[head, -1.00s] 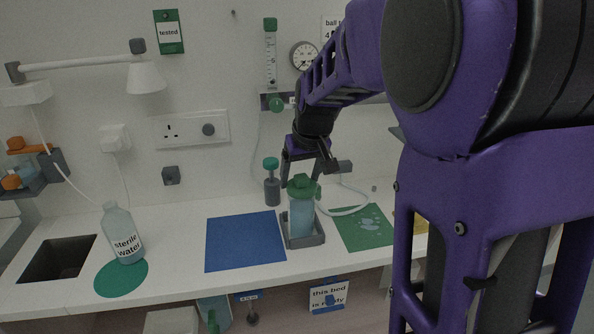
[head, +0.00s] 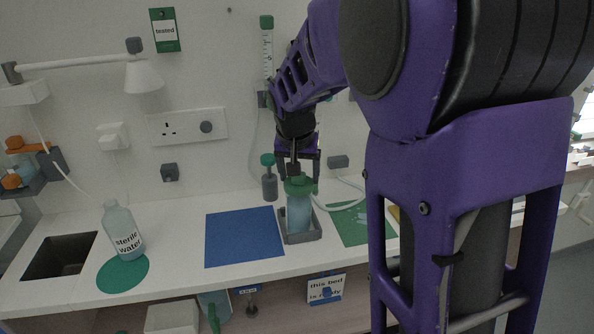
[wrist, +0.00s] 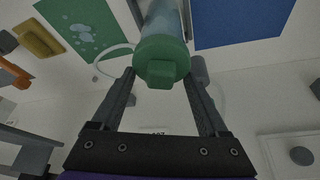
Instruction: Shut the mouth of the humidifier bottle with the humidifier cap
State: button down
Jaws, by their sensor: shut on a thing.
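The humidifier bottle (head: 299,216) is pale blue and clear, and stands upright in a grey holder (head: 301,238) on the counter. The green humidifier cap (head: 299,186) sits at its top, over the mouth. In the wrist view the cap (wrist: 162,58), with a square knob, is between my fingertips, and the bottle (wrist: 164,18) shows beyond it. My gripper (wrist: 160,76) is shut on the cap; in the head view my gripper (head: 304,176) comes down from above and behind. Whether the cap is fully seated cannot be told.
A grey bottle with a green top (head: 269,180) stands close behind left. A blue mat (head: 243,238) lies left, a green mat (head: 352,228) right. The sterile water bottle (head: 123,232) and a sink opening (head: 60,256) are further left. A pale tube (head: 345,184) curls behind.

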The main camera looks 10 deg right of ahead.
jog(key=shift+d+m+g+h, duration=0.1)
jog(key=shift+m+g+h, duration=0.25)
jog(key=shift+m, duration=0.95)
jog(key=shift+m+h+b, duration=0.3)
jog(key=shift+m+h, duration=0.25)
jog(key=shift+m, duration=0.65)
jog(key=shift+s+d+m+g, duration=0.15)
jog(key=shift+m+g, duration=0.4)
jog(key=shift+m, duration=0.65)
jog(key=shift+s+m+g+h+p, duration=0.1)
jog(key=shift+m+g+h+p, duration=0.4)
jog(key=shift+m, duration=1.3)
grip_release()
